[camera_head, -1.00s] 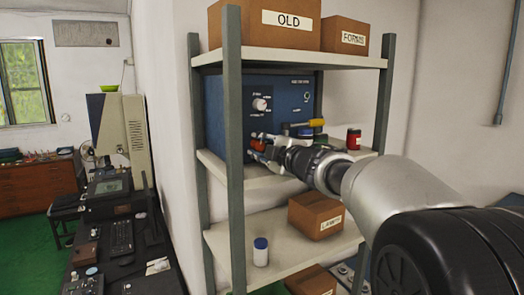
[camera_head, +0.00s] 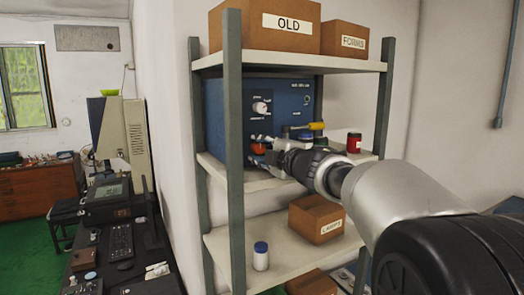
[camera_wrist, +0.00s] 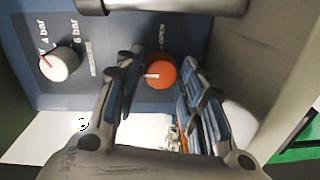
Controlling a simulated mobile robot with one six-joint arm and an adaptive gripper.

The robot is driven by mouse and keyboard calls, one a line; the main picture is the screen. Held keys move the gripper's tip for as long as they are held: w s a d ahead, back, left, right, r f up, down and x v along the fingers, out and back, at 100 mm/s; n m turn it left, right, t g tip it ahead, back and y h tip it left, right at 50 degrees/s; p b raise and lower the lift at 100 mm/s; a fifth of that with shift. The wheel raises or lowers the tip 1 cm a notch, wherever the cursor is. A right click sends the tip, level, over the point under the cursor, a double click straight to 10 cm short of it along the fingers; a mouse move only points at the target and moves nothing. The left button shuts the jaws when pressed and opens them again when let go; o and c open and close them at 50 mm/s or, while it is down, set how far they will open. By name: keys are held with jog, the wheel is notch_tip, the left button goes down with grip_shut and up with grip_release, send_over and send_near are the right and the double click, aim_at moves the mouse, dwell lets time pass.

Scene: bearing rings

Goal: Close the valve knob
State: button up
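The orange-red valve knob (camera_head: 258,148) is on the lower front of the blue panel box (camera_head: 226,115). In the wrist view the knob (camera_wrist: 161,72) carries a pale pointer mark toward the left, near the word OPEN. My gripper (camera_head: 264,146) is at the knob. In the wrist view my gripper (camera_wrist: 158,80) is open, with a finger on each side of the knob. A gap shows on the left; the right finger is close to the knob, and I cannot tell whether it touches.
A white pressure dial (camera_wrist: 61,64) is left of the knob. The box stands on a shelf rack (camera_head: 232,130) with grey posts. A yellow-handled tool (camera_head: 312,126) and a red can (camera_head: 353,142) are to the right. The shelf above holds cardboard boxes (camera_head: 265,30).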

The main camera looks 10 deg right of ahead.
jog(key=shift+o, duration=1.1)
jog(key=v, duration=1.2)
